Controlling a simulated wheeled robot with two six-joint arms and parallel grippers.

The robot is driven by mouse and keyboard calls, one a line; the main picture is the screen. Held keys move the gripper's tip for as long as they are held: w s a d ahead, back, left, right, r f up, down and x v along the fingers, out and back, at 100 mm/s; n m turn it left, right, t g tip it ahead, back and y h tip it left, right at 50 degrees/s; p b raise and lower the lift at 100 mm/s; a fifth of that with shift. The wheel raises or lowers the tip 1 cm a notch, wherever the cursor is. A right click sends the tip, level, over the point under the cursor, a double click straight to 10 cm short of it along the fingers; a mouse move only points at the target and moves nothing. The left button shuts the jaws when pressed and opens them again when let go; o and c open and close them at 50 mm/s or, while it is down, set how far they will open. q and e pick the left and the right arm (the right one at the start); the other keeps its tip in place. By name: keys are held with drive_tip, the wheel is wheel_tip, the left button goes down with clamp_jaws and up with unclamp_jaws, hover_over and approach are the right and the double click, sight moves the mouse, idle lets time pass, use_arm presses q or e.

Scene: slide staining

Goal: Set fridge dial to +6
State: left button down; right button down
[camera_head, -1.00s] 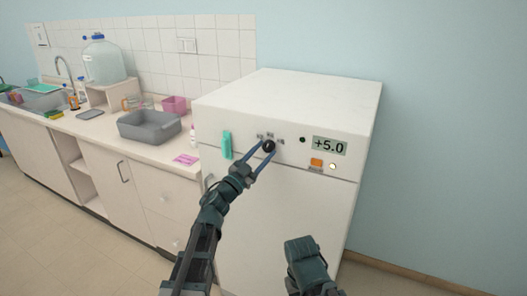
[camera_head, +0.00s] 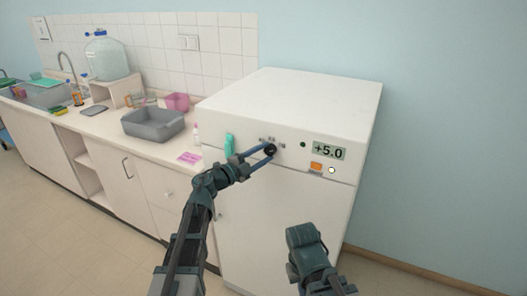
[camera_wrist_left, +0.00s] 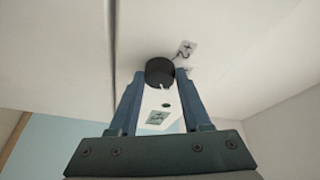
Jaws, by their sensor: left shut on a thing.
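The fridge (camera_head: 281,215) is a white box unit with a control panel along its top front. Its black round dial (camera_head: 271,149) sits left of the display (camera_head: 328,150), which reads +5.0. My left gripper (camera_head: 266,152) comes in from the lower left and is shut on the dial. In the left wrist view the dial (camera_wrist_left: 159,71) is between the tips of the two blue fingers, with a small light mark on its lower edge. The fingers partly cover the dial in the head view. My right arm shows at the bottom, but its fingers are not visible.
The counter at left holds a grey basin (camera_head: 152,124). The floor right of the fridge is clear.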

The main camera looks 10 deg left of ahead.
use_arm(q)
drive_tip(key=shift+m, duration=0.4)
drive_tip(key=shift+c, duration=1.8)
unclamp_jaws()
drive_tip(key=v, duration=1.3)
drive_tip(key=shift+s+a+b, duration=0.25)
drive_tip(key=shift+s+b, duration=0.1)
drive_tip(key=shift+r, duration=0.1)
